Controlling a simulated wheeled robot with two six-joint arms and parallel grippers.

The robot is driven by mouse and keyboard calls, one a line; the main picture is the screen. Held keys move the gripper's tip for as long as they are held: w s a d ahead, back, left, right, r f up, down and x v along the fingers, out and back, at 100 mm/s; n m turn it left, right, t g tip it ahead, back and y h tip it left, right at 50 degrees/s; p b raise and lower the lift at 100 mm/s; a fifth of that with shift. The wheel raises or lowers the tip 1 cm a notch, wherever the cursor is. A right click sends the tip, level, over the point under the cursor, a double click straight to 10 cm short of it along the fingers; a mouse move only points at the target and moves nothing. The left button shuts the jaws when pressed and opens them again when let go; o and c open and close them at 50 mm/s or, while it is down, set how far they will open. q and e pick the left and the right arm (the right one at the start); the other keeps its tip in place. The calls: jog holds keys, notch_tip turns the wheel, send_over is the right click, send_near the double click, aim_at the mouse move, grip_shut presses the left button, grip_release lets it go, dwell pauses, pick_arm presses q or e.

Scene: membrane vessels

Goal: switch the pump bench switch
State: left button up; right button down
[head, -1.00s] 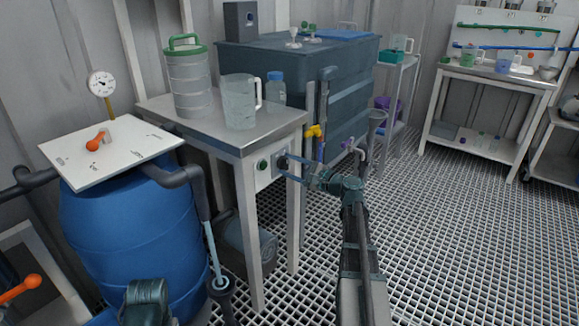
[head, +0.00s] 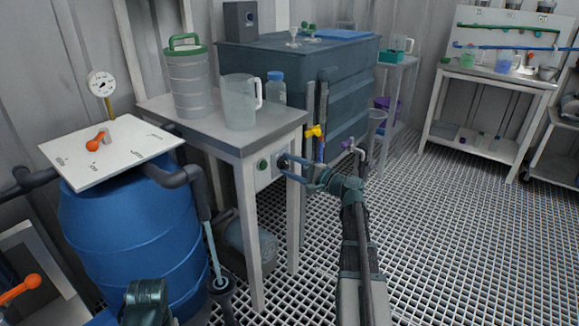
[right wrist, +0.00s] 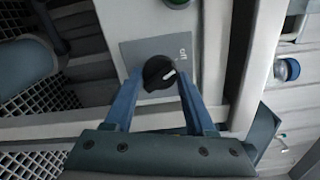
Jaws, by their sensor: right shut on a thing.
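The pump bench switch is a black round knob (right wrist: 158,72) with a white pointer mark, set on a grey plate (right wrist: 133,50). The word "off" is printed on the plate. In the right wrist view the mark points roughly toward that word. My right gripper (right wrist: 158,82) has its blue fingers on both sides of the knob, shut on it. In the head view the right gripper (head: 284,164) is at the front panel of the bench (head: 225,125), and its fingers partly hide the knob. My left gripper does not show.
A green button (head: 262,165) sits beside the switch. A green-lidded canister (head: 187,85), a jug (head: 239,103) and a blue-capped bottle (head: 276,90) stand on the bench. A yellow-handled valve (head: 314,131) is close to the right gripper. The grating floor at right is clear.

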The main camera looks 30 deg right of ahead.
jog(key=shift+c, duration=1.1)
grip_release()
jog(key=v, duration=1.4)
jog(key=shift+w+f, duration=0.1)
jog(key=x, duration=1.3)
jog(key=shift+w+a, duration=0.2)
jog(key=shift+w, duration=0.15)
jog(key=shift+s, duration=0.1)
